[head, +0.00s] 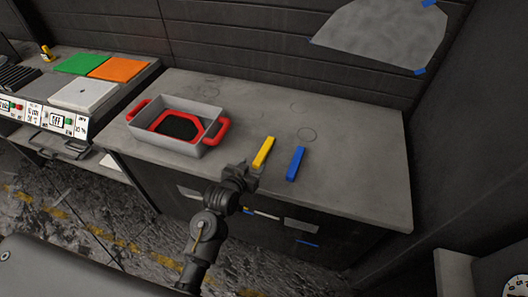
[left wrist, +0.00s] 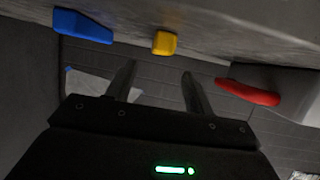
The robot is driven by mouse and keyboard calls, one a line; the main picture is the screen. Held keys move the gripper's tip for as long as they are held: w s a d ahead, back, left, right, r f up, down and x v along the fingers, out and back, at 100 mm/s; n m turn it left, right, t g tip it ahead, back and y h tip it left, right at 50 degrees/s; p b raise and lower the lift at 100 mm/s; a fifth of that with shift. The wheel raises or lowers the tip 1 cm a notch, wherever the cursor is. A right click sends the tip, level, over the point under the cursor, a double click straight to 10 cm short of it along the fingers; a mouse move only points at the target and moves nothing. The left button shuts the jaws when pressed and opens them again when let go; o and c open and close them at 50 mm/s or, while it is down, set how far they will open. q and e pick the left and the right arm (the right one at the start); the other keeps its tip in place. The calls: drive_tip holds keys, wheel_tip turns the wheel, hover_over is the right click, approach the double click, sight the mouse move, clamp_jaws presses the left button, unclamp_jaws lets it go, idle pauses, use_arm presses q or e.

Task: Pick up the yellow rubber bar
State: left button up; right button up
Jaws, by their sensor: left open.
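The yellow rubber bar (head: 263,152) lies on the grey counter, just beyond my left gripper (head: 243,171) in the head view. The left wrist view appears upside down, and the yellow bar (left wrist: 165,43) shows there end-on, ahead of the fingers and roughly in line with the gap between them. My left gripper (left wrist: 160,82) is open, with two dark fingers apart and nothing between them. It is at the counter's front edge, apart from the bar. My right gripper is not in view.
A blue bar (head: 295,163) lies right of the yellow one. A grey tray (head: 206,113) with red handles stands to the left. The counter (head: 355,170) is clear at right. A pale film sheet (head: 380,35) is taped on the wall. Control boxes (head: 85,95) sit far left.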

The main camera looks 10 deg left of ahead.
sight(261, 156)
use_arm(q)
drive_tip(key=x, duration=0.4)
drive_tip(key=shift+w+f+p, duration=0.1)
drive_tip(key=shift+w+p, duration=0.35)
drive_tip(key=shift+p, duration=0.1)
drive_tip(key=p+x, duration=0.1)
drive_tip(key=x, duration=0.3)
drive_tip(key=shift+f, duration=0.2)
drive_tip(key=c, duration=1)
drive_tip(key=shift+c, duration=0.2)
